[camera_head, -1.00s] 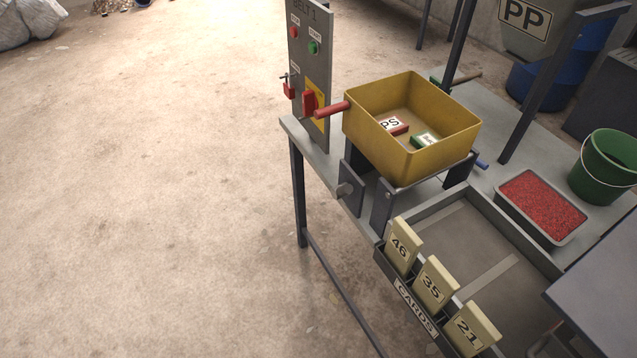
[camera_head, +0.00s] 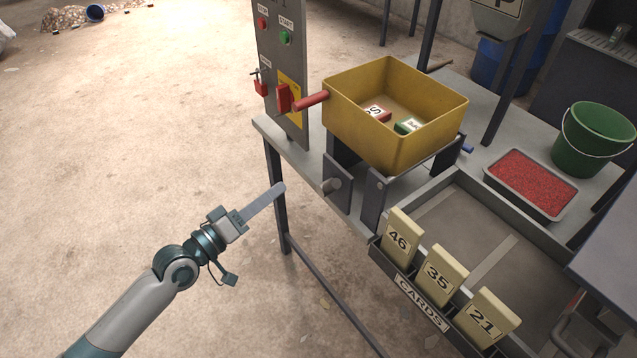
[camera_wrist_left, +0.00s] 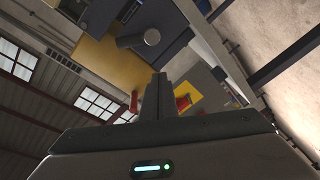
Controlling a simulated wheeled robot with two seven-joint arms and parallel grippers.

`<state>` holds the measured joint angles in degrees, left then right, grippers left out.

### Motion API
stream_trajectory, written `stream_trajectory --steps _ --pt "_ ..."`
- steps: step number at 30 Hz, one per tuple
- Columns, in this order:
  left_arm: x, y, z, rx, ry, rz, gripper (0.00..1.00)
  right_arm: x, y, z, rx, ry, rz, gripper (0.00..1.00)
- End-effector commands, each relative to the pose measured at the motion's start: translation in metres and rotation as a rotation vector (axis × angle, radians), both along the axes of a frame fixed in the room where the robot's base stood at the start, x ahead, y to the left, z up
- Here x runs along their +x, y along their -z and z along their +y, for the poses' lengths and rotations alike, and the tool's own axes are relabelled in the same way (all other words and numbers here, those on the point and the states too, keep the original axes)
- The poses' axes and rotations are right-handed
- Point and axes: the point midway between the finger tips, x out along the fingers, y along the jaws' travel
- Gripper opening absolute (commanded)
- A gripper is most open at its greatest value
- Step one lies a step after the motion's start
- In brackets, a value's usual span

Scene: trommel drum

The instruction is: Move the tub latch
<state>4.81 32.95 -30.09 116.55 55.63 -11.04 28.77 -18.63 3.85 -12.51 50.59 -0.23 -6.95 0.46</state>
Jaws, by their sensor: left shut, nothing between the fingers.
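A yellow tub (camera_head: 365,125) with a red handle (camera_head: 312,101) sits on a dark stand at the bench's left end. A grey round knob (camera_head: 330,186) sticks out from a dark plate (camera_head: 338,172) at the stand's front left, and it also shows in the wrist view (camera_wrist_left: 150,37). It looks like the tub latch, though no label confirms this. A small blue tip (camera_head: 467,149) shows at the stand's right. My left gripper (camera_head: 280,189) is shut and empty, left of the knob and apart from it. My right gripper is out of view.
A control panel (camera_head: 275,48) with buttons and a red switch stands behind the tub's left side. Numbered cards (camera_head: 438,276) stand in the rack in front. A red-filled tray (camera_head: 530,183) and green bucket (camera_head: 593,140) are at right.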

Motion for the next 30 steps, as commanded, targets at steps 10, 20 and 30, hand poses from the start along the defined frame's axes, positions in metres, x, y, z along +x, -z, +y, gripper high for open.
stream_trajectory --steps 10,20,30 --pt "-0.020 -0.039 -0.015 -0.073 0.070 -0.014 0.00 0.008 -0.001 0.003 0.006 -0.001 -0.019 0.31" --pt "-0.017 -0.039 -0.017 -0.071 0.068 -0.014 0.00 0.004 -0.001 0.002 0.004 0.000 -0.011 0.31" --pt "0.004 -0.044 -0.039 -0.073 0.067 -0.016 0.00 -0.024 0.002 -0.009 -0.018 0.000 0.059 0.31"
